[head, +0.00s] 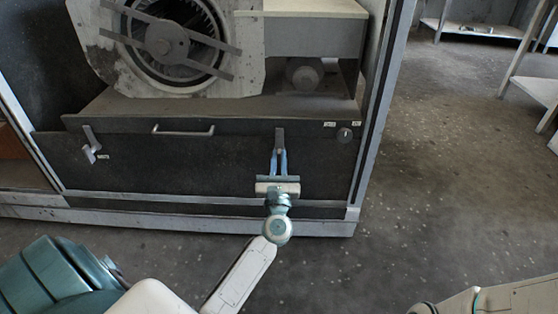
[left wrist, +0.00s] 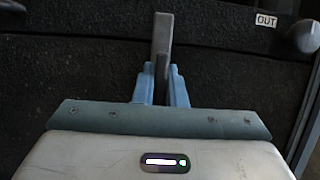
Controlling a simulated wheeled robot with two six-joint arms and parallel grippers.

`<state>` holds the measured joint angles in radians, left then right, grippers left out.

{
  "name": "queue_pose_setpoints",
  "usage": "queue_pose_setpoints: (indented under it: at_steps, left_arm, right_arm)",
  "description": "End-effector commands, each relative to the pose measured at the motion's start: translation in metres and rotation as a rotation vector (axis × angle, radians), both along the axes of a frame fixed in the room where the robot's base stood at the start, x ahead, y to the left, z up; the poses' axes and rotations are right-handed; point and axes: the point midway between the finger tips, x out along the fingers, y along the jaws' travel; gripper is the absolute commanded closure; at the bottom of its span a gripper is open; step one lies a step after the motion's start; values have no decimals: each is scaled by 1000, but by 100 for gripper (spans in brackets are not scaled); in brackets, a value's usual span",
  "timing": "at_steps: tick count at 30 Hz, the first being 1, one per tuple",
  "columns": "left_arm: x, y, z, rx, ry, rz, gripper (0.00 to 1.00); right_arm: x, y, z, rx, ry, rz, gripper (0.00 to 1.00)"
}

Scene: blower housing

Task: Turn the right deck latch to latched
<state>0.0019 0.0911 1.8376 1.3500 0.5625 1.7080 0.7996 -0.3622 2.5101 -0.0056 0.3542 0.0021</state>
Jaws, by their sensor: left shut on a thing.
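The right deck latch (head: 279,137) is a grey lever on the dark front panel of the blower housing. It stands upright, and its top sticks out above my fingers. My left gripper (head: 279,162) is shut on it. In the left wrist view the latch (left wrist: 162,35) rises between the blue fingers of my left gripper (left wrist: 161,82); its lower part is partly hidden by them. My right gripper is out of view.
A bar handle (head: 183,131) sits between the latches. A round knob (head: 345,135) with small labels is right of the right latch; one label (left wrist: 266,20) reads OUT. The blower wheel (head: 168,42) is above. Open floor (head: 440,150) lies to the right.

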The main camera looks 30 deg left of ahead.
Motion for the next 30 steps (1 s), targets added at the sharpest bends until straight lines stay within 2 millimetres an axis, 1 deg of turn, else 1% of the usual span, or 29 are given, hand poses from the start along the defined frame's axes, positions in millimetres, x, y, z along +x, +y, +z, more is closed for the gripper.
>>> queue_pose_setpoints:
  at_steps: [4, 5, 7, 8, 23, 26, 30]
  left_arm:
    - [0, 0, -2, -4, 2, -1, 100]
    - [0, 0, -2, -4, 2, -1, 83]
    - [0, 0, -2, -4, 2, -1, 70]
    - [0, 0, -2, -3, 2, -1, 67]
    - [0, 0, 0, 5, 4, 0, 67]
    - [0, 1, 2, 43, 29, 1, 67]
    - [0, 1, 6, 167, 104, 0, 67]
  right_arm:
    - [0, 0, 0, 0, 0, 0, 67]
    - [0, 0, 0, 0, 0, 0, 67]
    - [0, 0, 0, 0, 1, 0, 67]
    - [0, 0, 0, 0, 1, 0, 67]
    - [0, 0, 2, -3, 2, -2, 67]
    - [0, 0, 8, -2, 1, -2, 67]
    - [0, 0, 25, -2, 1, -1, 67]
